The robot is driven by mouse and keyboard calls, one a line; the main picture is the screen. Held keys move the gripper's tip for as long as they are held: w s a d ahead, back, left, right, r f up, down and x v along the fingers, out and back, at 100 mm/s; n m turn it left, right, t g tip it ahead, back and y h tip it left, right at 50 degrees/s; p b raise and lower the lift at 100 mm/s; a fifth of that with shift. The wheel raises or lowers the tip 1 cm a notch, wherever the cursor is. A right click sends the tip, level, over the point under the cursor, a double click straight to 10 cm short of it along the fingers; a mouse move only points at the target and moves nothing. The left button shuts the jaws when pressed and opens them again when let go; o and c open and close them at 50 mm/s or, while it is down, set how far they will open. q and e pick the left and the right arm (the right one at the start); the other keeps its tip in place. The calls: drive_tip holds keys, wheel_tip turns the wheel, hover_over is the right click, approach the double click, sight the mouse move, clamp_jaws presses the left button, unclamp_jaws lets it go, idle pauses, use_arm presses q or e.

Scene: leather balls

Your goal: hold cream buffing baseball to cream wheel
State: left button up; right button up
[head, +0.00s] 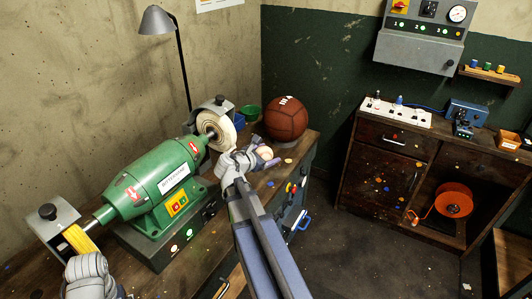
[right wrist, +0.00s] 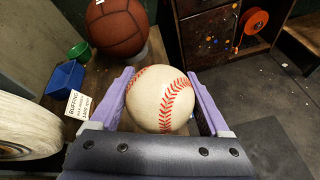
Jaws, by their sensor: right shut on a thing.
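The green buffing machine (head: 165,185) stands on the wooden bench. Its cream wheel (head: 222,132) is at the right end, and a yellow wheel (head: 80,238) is at the left end. My right gripper (head: 266,157) is shut on the cream baseball with red stitching (right wrist: 152,103), which sits between the purple fingers. In the head view the gripper mostly hides the ball. The ball is right of the cream wheel and apart from it; the wheel's edge shows at the left of the right wrist view (right wrist: 25,128). My left arm shows at bottom left; its gripper's (head: 118,290) fingers are unclear.
A brown basketball (head: 286,120) rests behind the gripper at the bench's far end. A green bowl (head: 250,111) and a blue bin (right wrist: 64,79) stand near the wheel, with a paper tag (right wrist: 79,104). A lamp (head: 158,20) rises behind the machine. Open floor lies right of the bench.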

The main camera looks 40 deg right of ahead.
drive_tip(key=w+a+r+p, duration=0.1)
drive_tip(key=w+a, duration=0.1)
drive_tip(key=w, duration=0.5)
idle(0.3)
drive_tip(key=shift+w+r, duration=0.15)
idle(0.9)
idle(3.7)
drive_tip(key=shift+s+d+f+b, duration=0.2)
drive_tip(key=shift+s+d, duration=0.1)
drive_tip(key=shift+s, duration=0.85)
drive_tip(key=shift+s+d+f+b, duration=0.1)
drive_tip(key=shift+s+d+f, duration=0.2)
drive_tip(key=shift+s, duration=0.85)
drive_tip(key=shift+s+d+f+b, duration=0.15)
drive_tip(key=shift+s+d, duration=0.2)
drive_tip(key=shift+s, duration=0.8)
